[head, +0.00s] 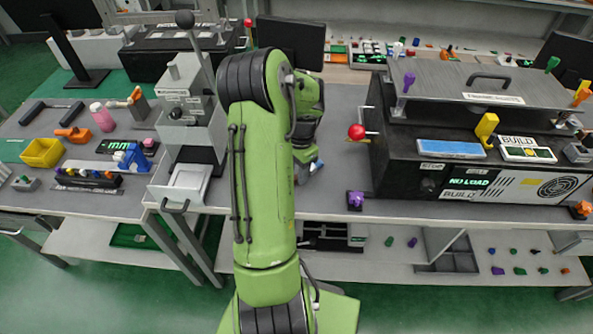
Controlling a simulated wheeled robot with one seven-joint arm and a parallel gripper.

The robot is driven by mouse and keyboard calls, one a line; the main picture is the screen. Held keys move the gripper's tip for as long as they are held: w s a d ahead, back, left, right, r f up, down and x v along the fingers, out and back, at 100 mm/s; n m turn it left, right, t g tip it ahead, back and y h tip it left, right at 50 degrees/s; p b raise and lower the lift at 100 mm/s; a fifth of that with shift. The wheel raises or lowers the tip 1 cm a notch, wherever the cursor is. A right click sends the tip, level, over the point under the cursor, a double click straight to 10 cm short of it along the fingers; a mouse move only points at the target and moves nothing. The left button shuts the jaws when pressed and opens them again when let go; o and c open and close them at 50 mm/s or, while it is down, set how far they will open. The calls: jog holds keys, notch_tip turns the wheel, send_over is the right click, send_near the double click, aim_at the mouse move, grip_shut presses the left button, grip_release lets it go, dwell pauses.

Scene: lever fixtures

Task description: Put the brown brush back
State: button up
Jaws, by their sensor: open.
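I cannot pick out a brown brush with certainty in the head view. A small orange-brown piece (134,96) sits by a grey holder on the left bench, but it is too small to identify. My green arm rises through the middle of the view and bends down over the central bench. My gripper (313,167) is low over that bench, mostly hidden behind my own arm, and is open. I see nothing held in it, though the space between its fingers is not clearly visible.
A black machine (470,150) with a NO LOAD display stands right. A lever unit (188,110) stands left of my arm. A yellow bin (42,153), pink bottle (102,116) and orange clamp (73,134) occupy the left bench. Bare bench (335,190) lies right of my gripper.

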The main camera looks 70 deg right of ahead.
aim_at(297, 175)
notch_tip(297, 175, up, 11)
jog(key=p, duration=0.2)
jog(key=shift+s+d, duration=0.3)
jog(key=shift+d, duration=0.1)
jog(key=shift+r, duration=0.1)
jog(key=w+a+r+n+t+h, duration=0.1)
jog(key=w+a+r+n, duration=0.4)
jog(key=w+a, duration=0.35)
jog(key=w+a+r+n+t, duration=0.1)
jog(key=w+a+r+n, duration=0.5)
jog(key=a, duration=0.4)
jog(key=s+a+n+t, duration=0.1)
jog(key=s+a+n, duration=0.1)
jog(key=a+n, duration=0.4)
jog(key=s+a+r+n+t, duration=0.1)
jog(key=a+n, duration=0.6)
jog(key=a, duration=0.7)
jog(key=s+t, duration=0.1)
jog(key=s, duration=0.1)
jog(key=shift+s+a+r, duration=0.25)
jog(key=shift+s+r, duration=0.05)
jog(key=shift+s, duration=0.05)
